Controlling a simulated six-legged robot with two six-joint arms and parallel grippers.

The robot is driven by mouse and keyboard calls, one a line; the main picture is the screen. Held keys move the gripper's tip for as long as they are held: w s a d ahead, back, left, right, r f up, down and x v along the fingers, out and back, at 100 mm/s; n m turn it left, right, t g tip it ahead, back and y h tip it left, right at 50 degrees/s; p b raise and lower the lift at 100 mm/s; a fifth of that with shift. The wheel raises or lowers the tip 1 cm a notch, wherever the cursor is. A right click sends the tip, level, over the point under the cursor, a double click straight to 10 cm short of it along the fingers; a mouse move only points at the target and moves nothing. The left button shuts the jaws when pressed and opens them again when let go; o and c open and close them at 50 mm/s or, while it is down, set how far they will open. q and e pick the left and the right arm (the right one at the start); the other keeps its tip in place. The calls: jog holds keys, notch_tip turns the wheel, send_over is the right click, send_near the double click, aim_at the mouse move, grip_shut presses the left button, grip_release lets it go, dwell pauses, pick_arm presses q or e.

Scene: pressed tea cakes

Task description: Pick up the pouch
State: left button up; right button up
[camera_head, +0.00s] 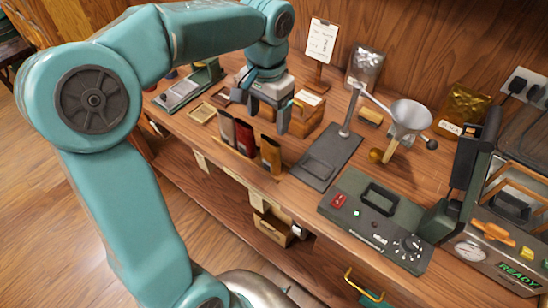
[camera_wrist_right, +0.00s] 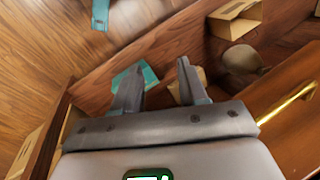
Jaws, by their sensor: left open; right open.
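A silver foil pouch (camera_head: 365,66) and a gold foil pouch (camera_head: 463,107) stand at the back. I cannot tell which pouch is meant. My left gripper (camera_head: 262,110) points down, open, just behind the row; its fingers partly overlap the view there, and I see nothing held. My right gripper (camera_wrist_right: 158,72) is open and empty in the right wrist view, with no pouch clearly between its fingers.
A funnel stand (camera_head: 410,115) rises behind. A wooden box (camera_head: 305,118) stands right of my left gripper. Below is a shelf with an open carton (camera_head: 272,229).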

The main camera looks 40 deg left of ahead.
aim_at(271, 150)
pick_arm(q)
jog(key=f, duration=0.6)
jog(key=shift+s+d+f, duration=0.1)
jog(key=shift+s, duration=0.2)
jog(key=shift+w+f, duration=0.1)
jog(key=shift+f, duration=0.2)
jog(key=f, duration=0.4)
jog(key=shift+w+d+f, duration=0.15)
jog(key=shift+w+f, duration=0.2)
jog(key=shift+f, duration=0.25)
jog(key=shift+r, duration=0.1)
jog(key=shift+c, duration=1.2)
jog(key=c, duration=0.5)
